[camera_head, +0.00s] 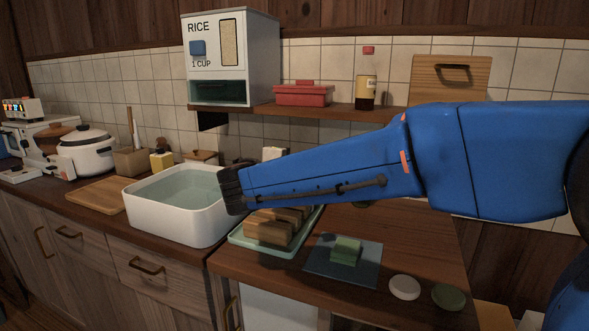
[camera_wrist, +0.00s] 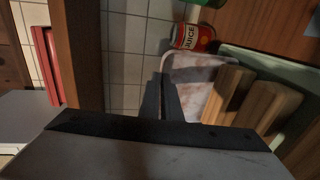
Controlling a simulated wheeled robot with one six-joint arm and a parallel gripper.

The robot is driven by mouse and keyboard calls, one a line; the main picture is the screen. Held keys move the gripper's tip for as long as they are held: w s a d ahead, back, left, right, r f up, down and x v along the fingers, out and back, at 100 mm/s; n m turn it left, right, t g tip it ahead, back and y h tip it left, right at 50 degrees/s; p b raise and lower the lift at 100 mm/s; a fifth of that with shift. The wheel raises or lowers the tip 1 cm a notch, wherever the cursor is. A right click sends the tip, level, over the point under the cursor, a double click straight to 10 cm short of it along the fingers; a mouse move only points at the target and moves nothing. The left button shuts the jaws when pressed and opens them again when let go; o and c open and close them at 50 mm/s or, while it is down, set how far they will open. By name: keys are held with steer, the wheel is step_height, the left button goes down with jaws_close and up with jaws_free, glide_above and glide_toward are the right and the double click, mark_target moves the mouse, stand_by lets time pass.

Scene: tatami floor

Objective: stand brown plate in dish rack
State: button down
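The dish rack (camera_head: 268,232) looks like a set of thick wooden slats on a pale teal tray (camera_head: 240,240), on the counter just right of the white tub. Its slats (camera_wrist: 229,93) also show at the right of the wrist view. My gripper (camera_head: 230,190) is at the tub's right rim in the head view, left of and above the rack. In the wrist view its two dark fingers (camera_wrist: 163,95) lie close together with nothing visible between them. I cannot make out a brown plate in either view; the arm covers part of the counter behind the rack.
A white tub of water (camera_head: 170,212) stands left of the rack. A blue-grey mat (camera_head: 365,272) with a green block (camera_head: 346,250) lies right of it. A juice can (camera_wrist: 192,37) and a pale mottled surface (camera_wrist: 190,75) are near the rack. A shelf (camera_head: 300,110) runs above.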

steer(key=shift+f, duration=0.1)
steer(key=c, duration=1.9)
jaws_free()
steer(key=shift+s+a, duration=0.1)
steer(key=shift+s, duration=0.05)
steer(key=v, duration=1.7)
